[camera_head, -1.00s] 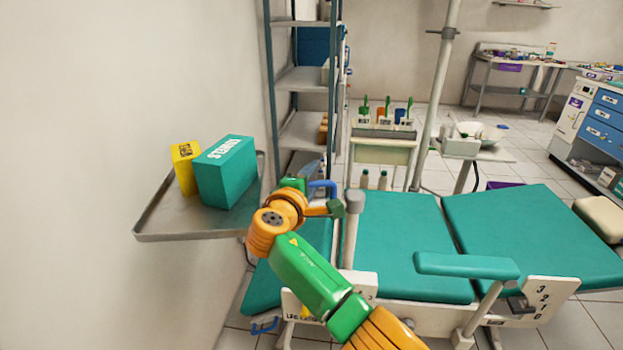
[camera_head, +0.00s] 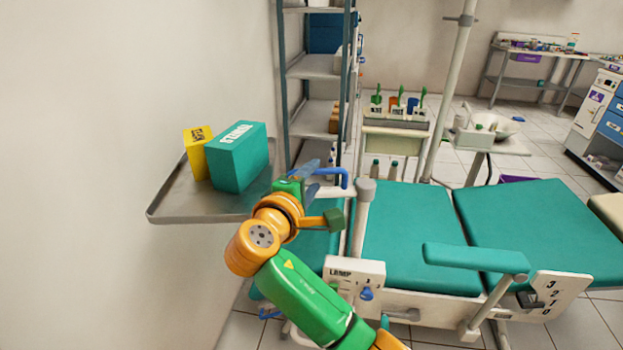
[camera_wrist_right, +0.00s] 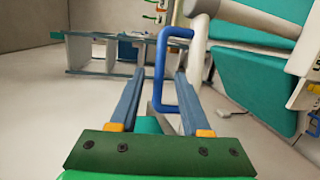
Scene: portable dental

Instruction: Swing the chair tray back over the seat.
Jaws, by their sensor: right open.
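The chair tray (camera_head: 190,205) is a grey metal tray at the left of the head view, beside the wall and off the seat. It carries a yellow box (camera_head: 196,155) and a teal box (camera_head: 237,157). A blue handle (camera_head: 343,176) shows near the top of the pale post. My right gripper (camera_head: 314,172) is at this handle; its arm hides the tray's support. In the right wrist view the open gripper (camera_wrist_right: 160,75) has a bar of the blue handle (camera_wrist_right: 158,72) between its fingers; contact is unclear. The teal seat (camera_head: 415,235) is empty. My left gripper is not seen.
A tall shelf rack (camera_head: 312,68) stands behind the tray. The teal armrest (camera_head: 474,257) and a LAMP control box (camera_head: 353,275) are at the chair's near side. A pale pole (camera_head: 450,95) and a small cart (camera_head: 393,145) stand behind the chair.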

